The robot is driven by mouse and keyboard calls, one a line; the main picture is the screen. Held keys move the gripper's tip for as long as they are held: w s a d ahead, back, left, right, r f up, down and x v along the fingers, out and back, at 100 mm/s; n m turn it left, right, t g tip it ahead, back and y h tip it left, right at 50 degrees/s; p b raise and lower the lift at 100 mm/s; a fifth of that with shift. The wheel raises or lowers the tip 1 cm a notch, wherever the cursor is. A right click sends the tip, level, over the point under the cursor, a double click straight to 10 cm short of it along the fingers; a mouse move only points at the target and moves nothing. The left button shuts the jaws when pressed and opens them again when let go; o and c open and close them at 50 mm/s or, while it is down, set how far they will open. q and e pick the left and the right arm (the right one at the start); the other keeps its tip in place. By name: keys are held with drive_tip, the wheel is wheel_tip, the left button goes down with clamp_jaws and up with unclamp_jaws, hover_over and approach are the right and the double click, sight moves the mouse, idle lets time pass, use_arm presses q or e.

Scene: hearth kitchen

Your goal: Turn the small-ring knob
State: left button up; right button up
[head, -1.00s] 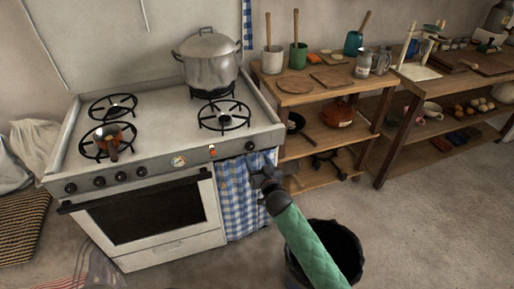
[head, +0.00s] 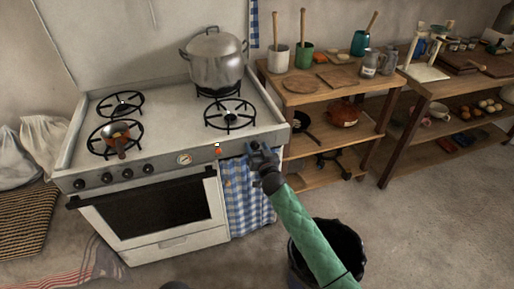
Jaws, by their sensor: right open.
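The white stove's front panel carries several dark knobs (head: 127,173) on the left and one separate knob (head: 255,145) at the far right. No readable label shows which knob is the small-ring one. My right gripper (head: 261,155) is open, right at the far-right knob and partly covering it. I cannot tell whether the fingers touch it. The burner rings on top include the front right ring (head: 229,116), which is bare. My left gripper is out of view.
A lidded pot (head: 213,60) stands on the back right burner and a small copper pan (head: 117,135) on the front left one. A blue checked cloth (head: 247,200) hangs below the panel. A dark bin (head: 340,240) and wooden shelves (head: 320,140) are to the right.

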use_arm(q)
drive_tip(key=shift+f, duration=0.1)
use_arm(e)
drive_tip(key=shift+c, duration=0.5)
drive_tip(key=c, duration=0.9)
